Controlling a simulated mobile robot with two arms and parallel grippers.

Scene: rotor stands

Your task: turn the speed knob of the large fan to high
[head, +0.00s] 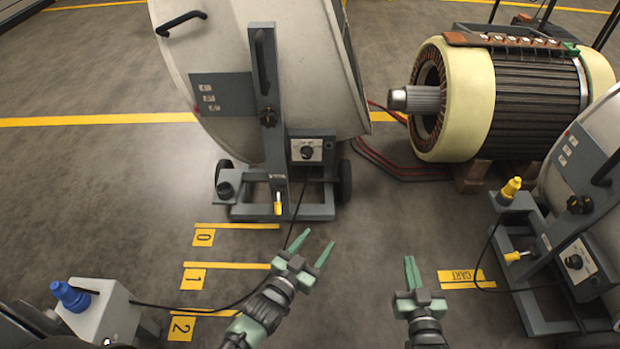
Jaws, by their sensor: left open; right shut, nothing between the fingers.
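A big grey drum fan (235,60) on a wheeled stand is at the upper middle of the head view; it looks like the large fan. Its control box (331,151) sits low on the right of the stand and carries a black speed knob (307,152). The knob's setting is too small to read. My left gripper (314,244) is open and empty, pointing up the picture, below the stand and apart from the knob. My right gripper (411,260) is shut and empty, to the right of the left one, touching nothing.
A second fan (602,130) with its own knob (575,262) stands at the right edge. A large motor (530,95) lies at upper right. A grey box (100,312) with a blue plug (70,296) is at lower left; its black cable crosses the floor. Floor between grippers and stand is mostly clear.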

